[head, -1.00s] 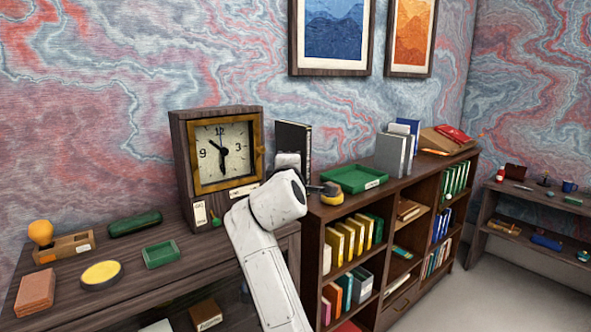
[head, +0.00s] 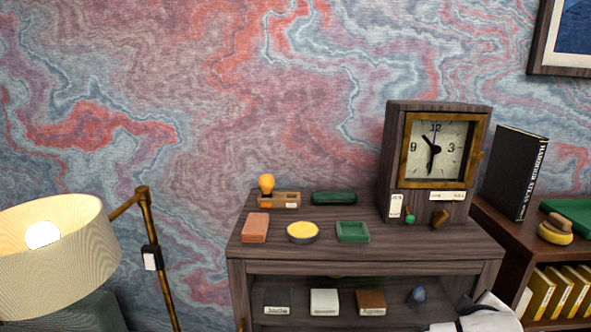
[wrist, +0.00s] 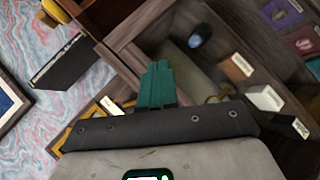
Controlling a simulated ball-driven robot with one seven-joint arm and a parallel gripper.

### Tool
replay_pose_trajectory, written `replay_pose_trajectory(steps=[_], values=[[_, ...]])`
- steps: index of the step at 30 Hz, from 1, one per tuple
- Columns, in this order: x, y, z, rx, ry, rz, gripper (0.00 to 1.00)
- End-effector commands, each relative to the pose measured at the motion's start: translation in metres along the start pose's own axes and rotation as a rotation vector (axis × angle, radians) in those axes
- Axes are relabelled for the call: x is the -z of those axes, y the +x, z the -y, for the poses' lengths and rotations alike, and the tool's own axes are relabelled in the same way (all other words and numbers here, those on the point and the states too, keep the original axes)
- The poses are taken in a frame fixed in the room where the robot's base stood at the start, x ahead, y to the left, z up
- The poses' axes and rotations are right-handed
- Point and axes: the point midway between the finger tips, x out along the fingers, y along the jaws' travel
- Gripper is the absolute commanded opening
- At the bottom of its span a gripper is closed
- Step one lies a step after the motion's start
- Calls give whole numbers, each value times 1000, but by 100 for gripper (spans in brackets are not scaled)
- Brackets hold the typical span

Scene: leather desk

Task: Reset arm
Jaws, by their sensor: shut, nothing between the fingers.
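My gripper shows in the wrist view (wrist: 158,84) as two teal fingers pressed together, with nothing between them. The fingers point toward the open lower part of the wooden cabinet, and I see no contact. In the head view, a white piece of my arm shows at the bottom right, in front of the cabinet; the fingers are not visible there.
A lamp (head: 50,250) stands left. A bookshelf with a black book (head: 515,172) stands right.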

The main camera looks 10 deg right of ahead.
Motion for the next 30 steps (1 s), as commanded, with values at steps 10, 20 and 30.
replay_pose_trajectory(steps=[10,20,30], values=[[-119,-67,202,518,251,216,0],[-204,-150,283,775,362,476,0],[-211,-158,288,795,371,503,0]])
